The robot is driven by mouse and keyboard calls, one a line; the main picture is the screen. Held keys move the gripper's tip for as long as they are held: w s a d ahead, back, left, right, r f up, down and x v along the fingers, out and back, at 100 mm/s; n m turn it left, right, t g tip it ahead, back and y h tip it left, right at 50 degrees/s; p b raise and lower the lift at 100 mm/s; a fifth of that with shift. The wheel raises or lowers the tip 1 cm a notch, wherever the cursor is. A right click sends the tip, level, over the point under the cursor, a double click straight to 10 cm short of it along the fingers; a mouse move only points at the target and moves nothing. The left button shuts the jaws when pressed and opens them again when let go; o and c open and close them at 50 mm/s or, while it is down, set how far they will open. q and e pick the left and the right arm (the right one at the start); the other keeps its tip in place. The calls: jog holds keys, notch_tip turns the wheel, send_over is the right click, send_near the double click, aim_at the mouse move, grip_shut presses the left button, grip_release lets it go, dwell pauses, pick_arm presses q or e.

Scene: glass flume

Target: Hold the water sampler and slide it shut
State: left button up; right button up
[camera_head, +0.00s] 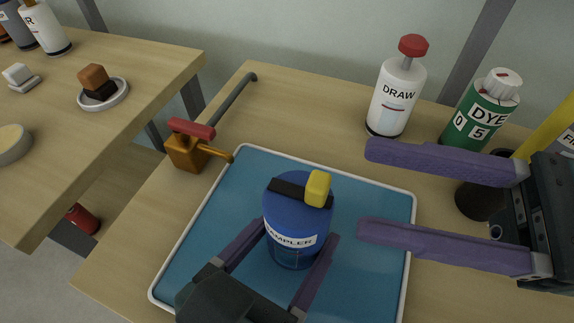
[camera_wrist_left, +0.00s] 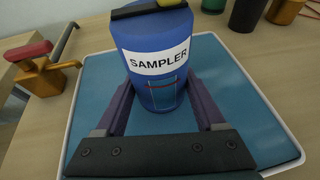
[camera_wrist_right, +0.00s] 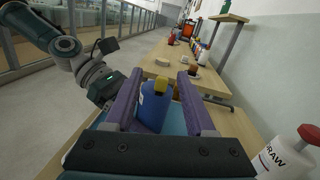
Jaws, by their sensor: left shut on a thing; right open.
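The water sampler (camera_head: 297,222) is a blue cylinder with a white SAMPLER label, standing upright on a blue tray (camera_head: 222,225). On its top are a black bar and a yellow block (camera_head: 318,188), off to one side. My left gripper (camera_head: 292,240) is shut on the sampler's body, one finger on each side; the left wrist view shows the sampler (camera_wrist_left: 155,55) between both fingers. My right gripper (camera_head: 362,190) is open and empty, to the right of the sampler and above the tray's right edge. The sampler (camera_wrist_right: 154,105) shows beyond its fingers in the right wrist view.
An orange valve with a red handle (camera_head: 192,130) stands left of the tray. A white DRAW bottle (camera_head: 397,92), a green DYE bottle (camera_head: 478,112) and a dark cup (camera_head: 478,200) stand behind and right. A second table (camera_head: 150,62) is at left, across a gap.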

aim_at(287, 190)
jog(key=s+d+f+m+t+h, duration=0.1)
jog(key=d+f+m+t, duration=0.1)
jog(key=d+f+m, duration=0.1)
jog(key=x, duration=1.1)
jog(key=shift+w+a, duration=0.15)
jog(key=shift+w, duration=0.05)
jog(key=shift+c, duration=0.2)
grip_shut()
dwell(0.7)
